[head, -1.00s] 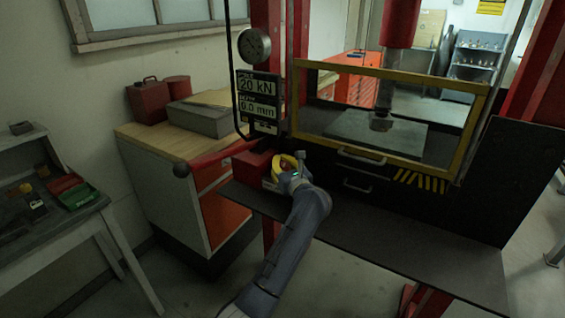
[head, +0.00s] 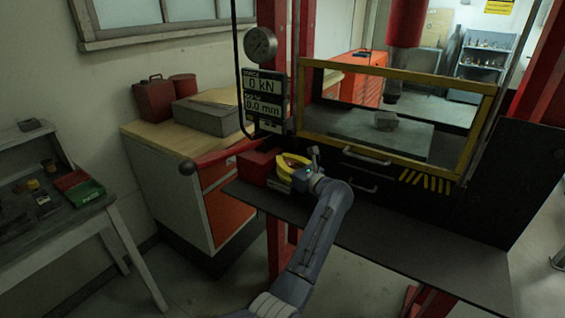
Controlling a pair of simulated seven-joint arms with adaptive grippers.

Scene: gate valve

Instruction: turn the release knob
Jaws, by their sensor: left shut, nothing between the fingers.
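The press has a red block (head: 257,164) with a yellow ring-shaped part (head: 290,159) at its right side, on the left part of the dark shelf. The release knob cannot be made out for certain; it may be at the ring, partly behind my gripper. My left gripper (head: 296,178) is at the right front edge of the yellow ring, shut with nothing held. Whether it touches the ring cannot be told. The display (head: 264,92) reads 0 kN and 0.0 mm. The ram (head: 393,97) is above the small block (head: 386,121), apart from it. My right gripper is not in view.
A red lever (head: 222,156) with a dark ball end sticks out left of the red block. A yellow-framed guard (head: 398,74) stands behind my gripper, with drawer-like handles (head: 366,155) below. The dark shelf (head: 425,245) is clear to the right.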

